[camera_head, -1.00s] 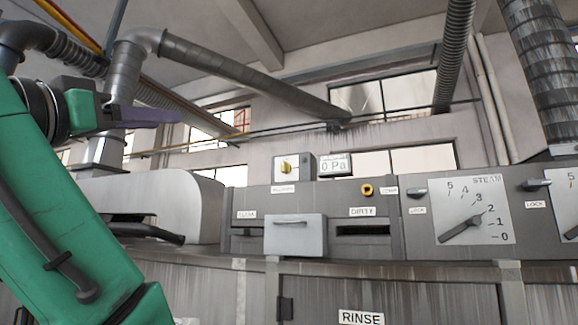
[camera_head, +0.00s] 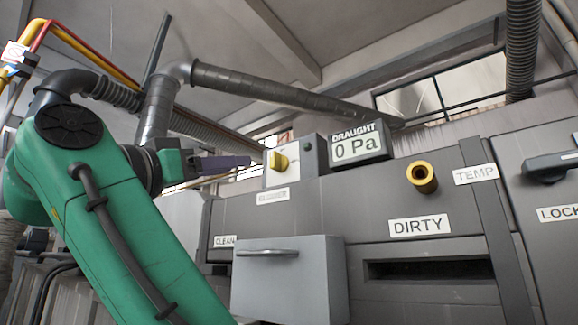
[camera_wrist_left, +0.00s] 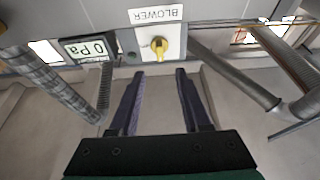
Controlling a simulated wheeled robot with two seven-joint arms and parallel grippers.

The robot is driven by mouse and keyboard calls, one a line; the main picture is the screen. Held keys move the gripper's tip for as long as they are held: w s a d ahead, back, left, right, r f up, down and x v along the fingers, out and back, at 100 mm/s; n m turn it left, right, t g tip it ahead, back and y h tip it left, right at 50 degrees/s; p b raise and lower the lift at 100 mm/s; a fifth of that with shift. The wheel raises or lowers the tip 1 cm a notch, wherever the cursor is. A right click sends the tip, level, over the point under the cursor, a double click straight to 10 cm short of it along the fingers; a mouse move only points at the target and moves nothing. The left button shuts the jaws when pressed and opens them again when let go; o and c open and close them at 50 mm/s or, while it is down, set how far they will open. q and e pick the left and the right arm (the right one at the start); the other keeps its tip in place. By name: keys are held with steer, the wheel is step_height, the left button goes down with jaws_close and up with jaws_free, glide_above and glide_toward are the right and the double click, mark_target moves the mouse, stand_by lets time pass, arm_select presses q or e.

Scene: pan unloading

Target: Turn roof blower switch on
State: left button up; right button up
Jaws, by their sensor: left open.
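The blower switch (camera_head: 278,161) is a yellow knob on a pale plate, on a grey box on top of the machine. In the left wrist view the yellow knob (camera_wrist_left: 158,46) shows ahead of the fingers, beside an upside-down BLOWER label (camera_wrist_left: 155,14). My left gripper (camera_head: 243,162) is just left of the knob in the head view. In the left wrist view its two purple fingers (camera_wrist_left: 158,76) are apart with nothing between them, and the knob lies beyond the tips. Whether a finger touches the knob cannot be told. My right gripper is not in view.
A DRAUGHT display (camera_head: 358,144) reading 0 Pa stands right of the switch box. A yellow ring-shaped fitting (camera_head: 422,177), a DIRTY slot (camera_head: 428,270) and a grey drawer box (camera_head: 285,285) are on the front. A duct (camera_head: 270,90) runs above.

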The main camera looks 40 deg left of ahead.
mark_target(272, 154)
arm_select(q)
steer(key=p+x, duration=0.2)
steer(key=x, duration=0.1)
steer(key=r+p+x, duration=0.1)
steer(key=p+x, duration=0.1)
steer(key=x, duration=0.1)
steer(key=p+x, duration=0.2)
steer(key=x, duration=0.1)
steer(key=shift+s+r+p, duration=0.15)
steer(key=shift+r+p, duration=0.15)
steer(key=shift+r, duration=0.1)
steer(key=w, duration=0.1)
steer(key=w+p, duration=0.1)
steer(key=w, duration=0.1)
steer(key=shift+w+r, duration=0.1)
steer(key=shift+r, duration=0.1)
steer(key=shift+s+r, duration=0.1)
steer(key=shift+s, duration=0.4)
steer(key=shift+c, duration=0.9)
jaws_close()
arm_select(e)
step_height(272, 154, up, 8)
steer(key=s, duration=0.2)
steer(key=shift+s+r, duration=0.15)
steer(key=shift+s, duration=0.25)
